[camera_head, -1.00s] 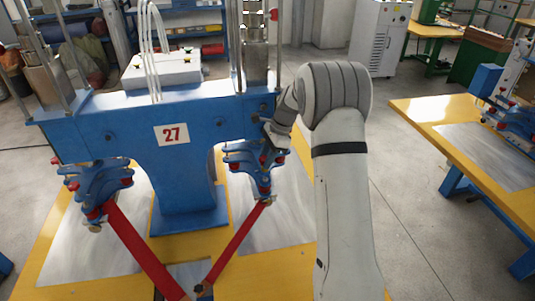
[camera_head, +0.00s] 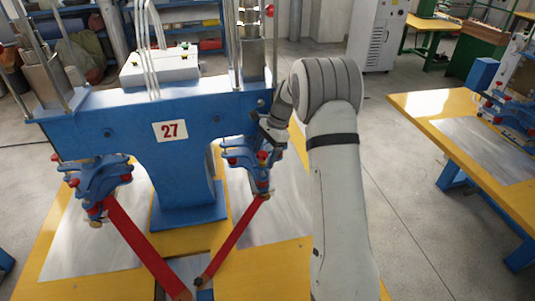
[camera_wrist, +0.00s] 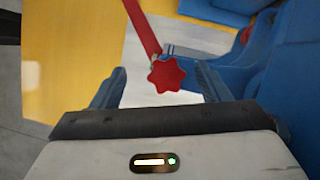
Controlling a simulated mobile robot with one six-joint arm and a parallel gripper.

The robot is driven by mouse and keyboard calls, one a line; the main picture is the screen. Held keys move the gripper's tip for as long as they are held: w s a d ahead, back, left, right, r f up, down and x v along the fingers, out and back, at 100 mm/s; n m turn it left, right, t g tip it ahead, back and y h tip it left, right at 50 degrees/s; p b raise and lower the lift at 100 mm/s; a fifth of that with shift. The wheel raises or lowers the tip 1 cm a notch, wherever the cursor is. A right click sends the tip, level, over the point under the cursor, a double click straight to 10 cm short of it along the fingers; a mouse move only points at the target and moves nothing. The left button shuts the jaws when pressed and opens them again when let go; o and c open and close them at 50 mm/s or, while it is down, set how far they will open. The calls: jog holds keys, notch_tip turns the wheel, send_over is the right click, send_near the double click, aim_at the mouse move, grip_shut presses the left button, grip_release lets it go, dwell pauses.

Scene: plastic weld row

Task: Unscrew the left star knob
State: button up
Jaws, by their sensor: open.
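A red star knob (camera_wrist: 166,74) shows in the wrist view, between the two spread fingers of my gripper (camera_wrist: 161,70). The fingers are open, with a gap to the knob on each side. In the head view my gripper (camera_head: 268,134) is beside the right-hand blue clamp head (camera_head: 240,152) of the machine marked 27. A small red knob (camera_head: 262,155) shows just below the gripper there; I cannot tell if it is the same one. The left-hand clamp head (camera_head: 98,180) also carries red knobs. My gripper partly hides the right-hand head.
Red arms (camera_head: 140,243) slant down from both clamp heads towards the front. The blue machine body (camera_head: 185,150) stands on a yellow table (camera_head: 280,262) with metal plates. Another yellow table (camera_head: 415,103) is at the right, with open floor between.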

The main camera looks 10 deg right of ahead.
jog(key=shift+w+a+r+m+t, duration=0.2)
jog(key=shift+w+m+t, duration=0.25)
jog(key=shift+m, duration=0.35)
jog(key=shift+a+f+m+t, duration=0.1)
jog(key=shift+a+m+t, duration=0.15)
jog(key=shift+m, duration=0.55)
jog(key=m+t, duration=0.1)
jog(key=m, duration=0.2)
jog(key=shift+d+m, duration=0.15)
jog(key=shift+m, duration=0.15)
jog(key=m+t+p, duration=0.1)
jog(key=m, duration=0.2)
jog(key=shift+h+p, duration=0.35)
jog(key=shift+h, duration=0.05)
jog(key=m+t+p, duration=0.1)
jog(key=m+p, duration=0.1)
jog(key=shift+m, duration=0.4)
jog(key=shift+a+f+m+t+h, duration=0.15)
jog(key=shift+m+t+h, duration=0.15)
jog(key=shift+m, duration=0.3)
jog(key=shift+a+f+m+t+h, duration=0.1)
jog(key=shift+m+t+h, duration=0.15)
jog(key=shift+m, duration=0.35)
jog(key=shift+m+h, duration=0.75)
jog(key=shift+m, duration=1.15)
